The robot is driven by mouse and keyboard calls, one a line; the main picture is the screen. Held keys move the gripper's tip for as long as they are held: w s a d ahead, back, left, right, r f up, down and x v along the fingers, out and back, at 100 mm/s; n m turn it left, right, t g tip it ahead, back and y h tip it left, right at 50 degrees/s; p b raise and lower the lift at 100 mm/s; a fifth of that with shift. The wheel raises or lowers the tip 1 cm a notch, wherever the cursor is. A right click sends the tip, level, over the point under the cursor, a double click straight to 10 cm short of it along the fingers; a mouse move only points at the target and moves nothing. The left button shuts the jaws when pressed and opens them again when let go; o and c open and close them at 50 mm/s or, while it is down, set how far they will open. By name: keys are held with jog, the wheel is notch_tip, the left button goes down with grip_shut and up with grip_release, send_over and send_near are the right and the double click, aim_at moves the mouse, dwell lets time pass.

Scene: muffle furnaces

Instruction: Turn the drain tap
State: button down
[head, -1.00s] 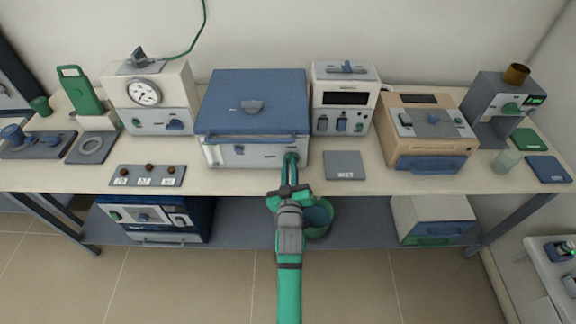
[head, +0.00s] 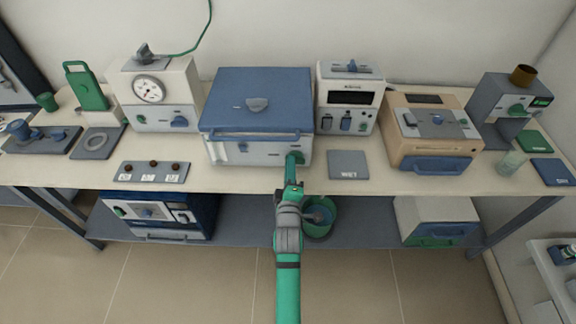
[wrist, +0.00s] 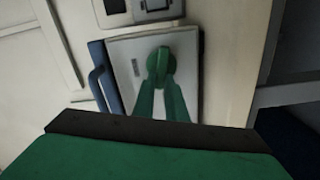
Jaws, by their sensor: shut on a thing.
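The drain tap (head: 297,157) is a green knob low on the right of the white front of a box with a blue lid (head: 257,100). My gripper (head: 293,168) reaches it from the front and is shut on the tap. In the wrist view the rounded green tap (wrist: 160,64) shows between the tips of my two green fingers (wrist: 161,88). The fingers partly hide the tap in the head view.
A green bucket (head: 327,229) stands on the lower shelf beside my wrist. A grey WET mat (head: 348,165) lies right of the box, and a panel with three knobs (head: 151,172) lies left. Other instruments line the bench.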

jog(key=shift+f+n, duration=0.15)
jog(key=shift+n, duration=0.6)
jog(key=shift+f+n, duration=0.15)
jog(key=shift+n, duration=0.6)
jog(key=shift+d, duration=0.1)
jog(key=c, duration=1.8)
grip_release()
jog(key=shift+w, duration=0.1)
jog(key=shift+w, duration=0.1)
jog(key=shift+s+a, duration=0.25)
jog(key=shift+s, duration=0.2)
jog(key=s, duration=1)
jog(key=shift+d, duration=0.15)
